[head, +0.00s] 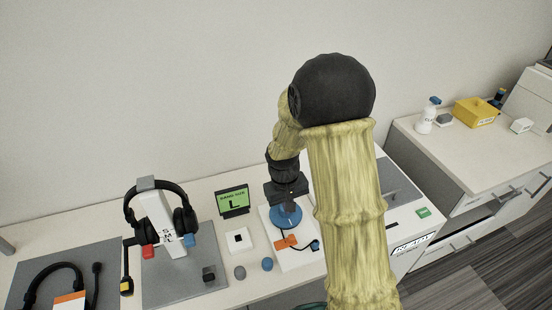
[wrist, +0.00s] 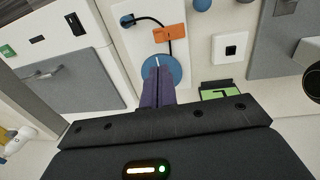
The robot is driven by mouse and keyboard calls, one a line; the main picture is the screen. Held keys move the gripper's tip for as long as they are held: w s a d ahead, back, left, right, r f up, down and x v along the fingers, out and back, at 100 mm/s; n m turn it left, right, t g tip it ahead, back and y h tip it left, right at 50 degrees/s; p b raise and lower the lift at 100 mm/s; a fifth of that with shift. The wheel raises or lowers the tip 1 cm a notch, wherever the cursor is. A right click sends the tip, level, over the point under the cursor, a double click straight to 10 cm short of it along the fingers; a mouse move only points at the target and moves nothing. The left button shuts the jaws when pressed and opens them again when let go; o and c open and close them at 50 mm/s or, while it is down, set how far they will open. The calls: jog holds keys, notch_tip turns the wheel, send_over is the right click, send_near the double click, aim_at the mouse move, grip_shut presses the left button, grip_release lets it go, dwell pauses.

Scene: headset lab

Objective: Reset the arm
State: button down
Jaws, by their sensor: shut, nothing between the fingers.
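My gripper (head: 288,203) is shut and empty, pointing down over a blue disc (head: 281,218) on a white board (head: 300,259). In the wrist view, my gripper's dark fingers (wrist: 158,75) lie together and cover part of the blue disc (wrist: 172,66). I cannot tell whether the tips touch it. An orange piece (head: 286,241) and a black cable lie on the board beside the disc.
A green sign (head: 233,200) and a white block with a black square (head: 238,240) stand left of the board. A headset (head: 184,220) hangs on a stand farther left; another (head: 57,275) lies on a grey mat. A side counter (head: 470,135) holds a bottle and a yellow box.

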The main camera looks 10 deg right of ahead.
jog(key=shift+r, duration=0.1)
jog(key=s+d+r+m+t+y, duration=0.1)
jog(key=s+d+r+m+t, duration=0.1)
jog(key=s+r, duration=0.7)
jog(key=s+d, duration=0.1)
jog(key=s, duration=0.3)
jog(key=shift+s+d, duration=0.1)
dwell(0.7)
